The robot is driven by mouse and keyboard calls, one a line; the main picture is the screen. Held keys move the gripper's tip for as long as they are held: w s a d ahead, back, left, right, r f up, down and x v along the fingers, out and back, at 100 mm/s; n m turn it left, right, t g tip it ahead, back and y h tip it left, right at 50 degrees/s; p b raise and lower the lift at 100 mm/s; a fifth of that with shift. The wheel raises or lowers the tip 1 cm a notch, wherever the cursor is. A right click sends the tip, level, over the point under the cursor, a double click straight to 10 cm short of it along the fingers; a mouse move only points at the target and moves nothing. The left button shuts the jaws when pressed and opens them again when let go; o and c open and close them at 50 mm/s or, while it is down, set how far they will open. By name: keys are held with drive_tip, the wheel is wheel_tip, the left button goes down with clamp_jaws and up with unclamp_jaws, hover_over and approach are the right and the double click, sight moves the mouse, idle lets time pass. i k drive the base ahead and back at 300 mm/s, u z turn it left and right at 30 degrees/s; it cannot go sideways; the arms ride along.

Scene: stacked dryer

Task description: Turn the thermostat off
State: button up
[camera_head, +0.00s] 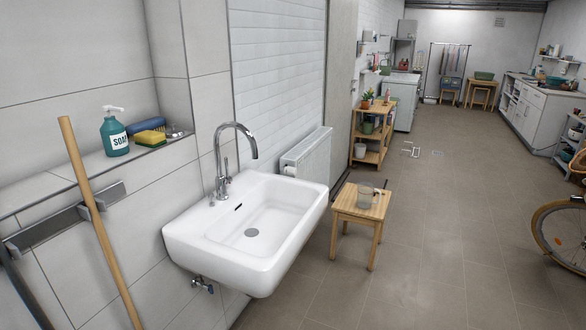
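A white radiator (308,154) hangs on the tiled wall just beyond the sink. A small white knob (291,171), which looks like its thermostat, shows at the radiator's near end. It is too small to read its setting, and the sink hides what lies below it. My gripper is not in view.
A white sink (290,220) with a chrome faucet (228,160) juts from the wall in front of the radiator. A wooden stool (345,205) with a glass jar stands beyond it. A bicycle wheel (560,235) is at the right; the middle floor is mostly clear.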

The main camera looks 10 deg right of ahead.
sight(291, 170)
drive_tip(key=i, duration=0.6)
drive_tip(key=z, duration=0.1)
drive_tip(key=k, duration=0.65)
drive_tip(key=z, duration=0.25)
drive_tip(key=i, duration=1.75)
drive_tip(key=u, duration=0.45)
